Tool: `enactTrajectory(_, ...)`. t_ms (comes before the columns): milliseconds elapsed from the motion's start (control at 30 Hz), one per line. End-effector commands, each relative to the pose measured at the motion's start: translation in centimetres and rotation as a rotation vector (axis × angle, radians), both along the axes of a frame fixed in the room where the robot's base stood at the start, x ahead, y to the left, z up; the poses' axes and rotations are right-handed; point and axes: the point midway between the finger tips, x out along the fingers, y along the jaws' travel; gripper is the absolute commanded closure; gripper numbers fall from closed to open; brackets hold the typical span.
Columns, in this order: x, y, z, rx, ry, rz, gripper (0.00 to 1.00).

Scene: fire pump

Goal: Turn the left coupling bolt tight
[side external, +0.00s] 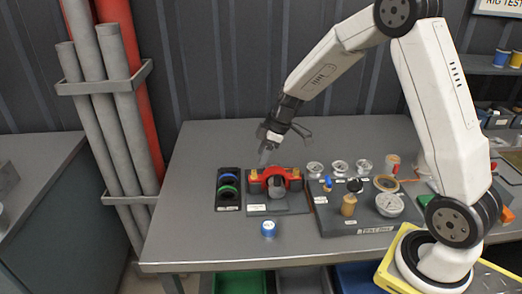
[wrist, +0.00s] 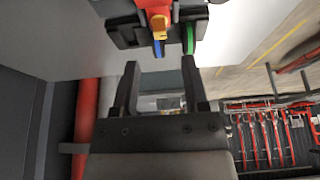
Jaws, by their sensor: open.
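A red coupling (side external: 294,179) sits around a grey pipe piece on a small base plate on the bench. Its left end is close under my gripper (side external: 268,153). In the wrist view, part of the red coupling (wrist: 153,4) shows at the top edge, with a brass-coloured bolt (wrist: 159,24) on it. My gripper also shows there (wrist: 161,67), its two dark fingers apart with nothing between them. The bolt lies beyond the fingertips, apart from them.
A black tray (side external: 229,172) with green and blue rings stands left of the coupling. A dark board (side external: 340,222) with several fittings and a gauge (side external: 389,204) lies right. The bench's left part (side external: 185,200) is clear.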

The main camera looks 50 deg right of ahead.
Motion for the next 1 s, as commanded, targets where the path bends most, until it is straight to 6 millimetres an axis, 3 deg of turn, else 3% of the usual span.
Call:
enactTrajectory(500,1.5,1.5,-5.0,0.000,0.001,-0.001,0.43)
enactTrajectory(967,1.7,1.7,-5.7,-0.001,-0.001,-0.002,0.43)
enactTrajectory(1000,1.7,1.7,-5.7,-0.001,-0.001,-0.002,0.55)
